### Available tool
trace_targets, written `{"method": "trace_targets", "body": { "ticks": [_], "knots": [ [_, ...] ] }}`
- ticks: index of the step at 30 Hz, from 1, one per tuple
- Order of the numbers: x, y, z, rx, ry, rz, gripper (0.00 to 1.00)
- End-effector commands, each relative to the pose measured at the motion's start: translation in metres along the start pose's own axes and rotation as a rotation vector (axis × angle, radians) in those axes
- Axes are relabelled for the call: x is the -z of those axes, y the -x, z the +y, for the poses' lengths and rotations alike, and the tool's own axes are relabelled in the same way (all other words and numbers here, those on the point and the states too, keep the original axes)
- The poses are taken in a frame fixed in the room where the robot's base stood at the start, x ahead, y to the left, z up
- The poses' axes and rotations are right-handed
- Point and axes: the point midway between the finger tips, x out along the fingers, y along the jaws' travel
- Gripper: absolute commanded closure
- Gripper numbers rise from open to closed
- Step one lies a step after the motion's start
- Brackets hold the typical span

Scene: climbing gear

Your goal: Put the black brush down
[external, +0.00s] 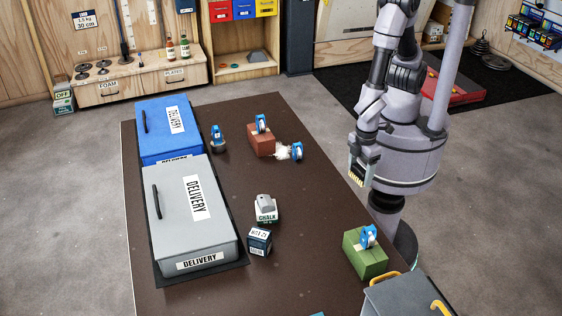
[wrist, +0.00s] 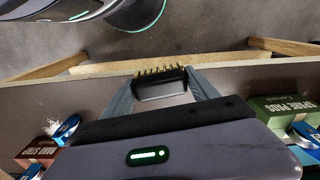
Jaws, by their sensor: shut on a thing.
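The black brush (wrist: 161,90) with pale yellow bristles is between the two fingers of my gripper (wrist: 160,82) in the wrist view. My gripper is shut on it. In the external view, my gripper (external: 361,165) hangs beside the table's right edge, and the brush's bristles (external: 356,180) show below it. The brush looks held above the table (external: 310,215), not resting on it. The wrist view shows the table edge behind the brush.
A red-brown block (external: 261,142) with blue-and-white rolls and white powder is at the back. A green block (external: 364,258) is front right. Grey (external: 225,225) and blue (external: 150,115) delivery boxes line the left. The right-middle tabletop is clear.

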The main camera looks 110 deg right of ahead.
Motion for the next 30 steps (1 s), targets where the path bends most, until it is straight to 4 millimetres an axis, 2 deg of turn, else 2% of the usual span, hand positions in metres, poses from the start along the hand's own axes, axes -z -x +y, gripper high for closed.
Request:
{"method": "trace_targets", "body": {
  "ticks": [5,8,9,12,15,19,23,30],
  "knots": [
    [0.078,0.012,0.027,0.0,-0.043,0.001,0.73],
    [0.126,0.02,0.057,-0.001,-0.067,0.002,0.73],
    [0.146,0.024,0.074,-0.001,-0.078,0.002,0.73],
    [0.187,0.034,0.119,-0.001,-0.104,0.0,0.73],
    [0.214,0.042,0.162,-0.001,-0.124,-0.001,0.73],
    [0.232,0.049,0.198,-0.001,-0.137,0.0,0.73],
    [0.237,0.043,0.21,0.0,-0.141,-0.002,0.73],
    [0.237,-0.015,0.21,0.001,-0.141,-0.003,0.73]
  ]
}}
